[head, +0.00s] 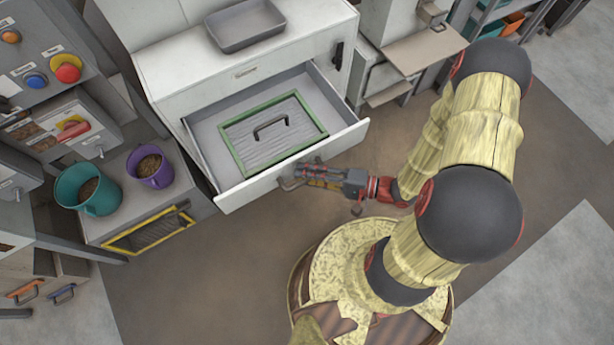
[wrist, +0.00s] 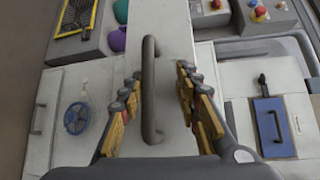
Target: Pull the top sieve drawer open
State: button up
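The sieve drawer (head: 255,135) stands well out of the white cabinet, showing its grey inside. A green-framed sieve (head: 270,135) with a dark handle lies in it. My gripper (head: 297,178) is at the drawer's front face, low and right of its middle. In the wrist view the drawer's dark bar handle (wrist: 150,90) runs between my two fingers, with a gap on either side. My gripper (wrist: 160,72) is open around the handle and does not visibly grip it. In the head view my gripper partly hides the handle.
A grey tray (head: 246,25) sits on the cabinet top. Left of the drawer are a teal bucket (head: 88,190), a purple bucket (head: 150,168) and a yellow-framed sieve (head: 150,230). A control panel (head: 40,65) stands at the far left. The floor in front is clear.

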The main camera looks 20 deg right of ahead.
jog(key=o, duration=1.3)
jog(key=r, duration=0.7)
jog(key=shift+w+a+r, duration=0.1)
jog(key=shift+w+r, duration=0.25)
jog(key=shift+w, duration=0.05)
jog(key=shift+s+r, duration=0.1)
jog(key=shift+r, duration=0.45)
jog(key=shift+s+d+r, duration=0.1)
jog(key=shift+d+r, duration=0.05)
jog(key=shift+d, duration=0.05)
jog(key=shift+c, duration=0.9)
jog(key=shift+s+d, duration=0.15)
jog(key=shift+s, duration=0.1)
jog(key=c, duration=0.6)
jog(key=shift+w, duration=0.1)
jog(key=c, duration=0.5)
jog(key=shift+f, duration=0.2)
jog(key=shift+a, duration=0.2)
